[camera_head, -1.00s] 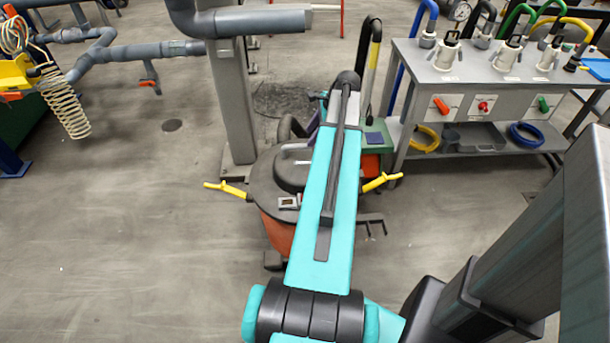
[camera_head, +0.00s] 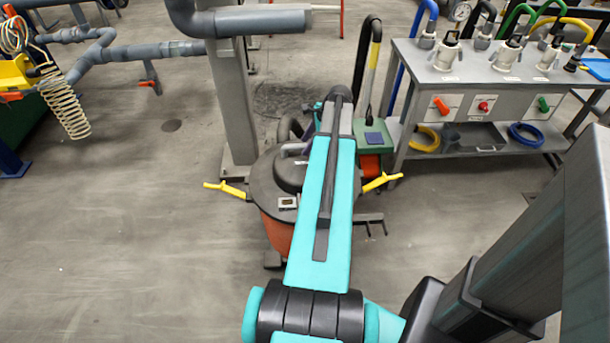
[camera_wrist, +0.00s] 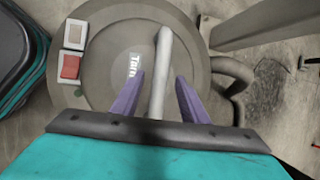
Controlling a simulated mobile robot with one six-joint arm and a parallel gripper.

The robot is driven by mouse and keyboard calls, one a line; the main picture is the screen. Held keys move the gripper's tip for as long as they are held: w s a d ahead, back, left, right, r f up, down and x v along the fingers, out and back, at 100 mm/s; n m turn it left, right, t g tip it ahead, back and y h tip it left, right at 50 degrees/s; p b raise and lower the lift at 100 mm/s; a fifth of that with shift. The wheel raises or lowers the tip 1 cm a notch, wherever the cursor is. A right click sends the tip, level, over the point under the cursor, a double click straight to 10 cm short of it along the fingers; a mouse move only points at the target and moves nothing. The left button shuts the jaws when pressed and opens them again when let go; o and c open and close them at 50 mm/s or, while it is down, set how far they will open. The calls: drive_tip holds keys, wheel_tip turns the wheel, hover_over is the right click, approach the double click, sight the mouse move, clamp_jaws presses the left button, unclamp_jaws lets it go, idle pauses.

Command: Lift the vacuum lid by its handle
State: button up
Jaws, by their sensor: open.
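The vacuum stands on the floor with a round dark grey lid (camera_head: 264,190) on an orange-red drum (camera_head: 277,234). Two yellow latches stick out at its sides, the left latch (camera_head: 226,189) and the right latch (camera_head: 382,181). My arm hides the right part of the lid in the head view. In the wrist view the lid (camera_wrist: 112,28) fills the middle, and a light grey bar handle (camera_wrist: 163,50) runs across it. My gripper (camera_wrist: 157,82) is open, with one purple finger on each side of the handle. Both fingers look apart from it; their height relative to the bar is unclear.
A grey post (camera_head: 232,100) stands close behind the vacuum. A workbench (camera_head: 475,70) with hoses and valves stands at the right. A black hose (camera_wrist: 236,75) curves beside the lid. The floor (camera_head: 110,240) at the left is clear.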

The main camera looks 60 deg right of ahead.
drive_tip(key=shift+x, duration=1.3)
clamp_jaws()
drive_tip(key=shift+r, duration=0.15)
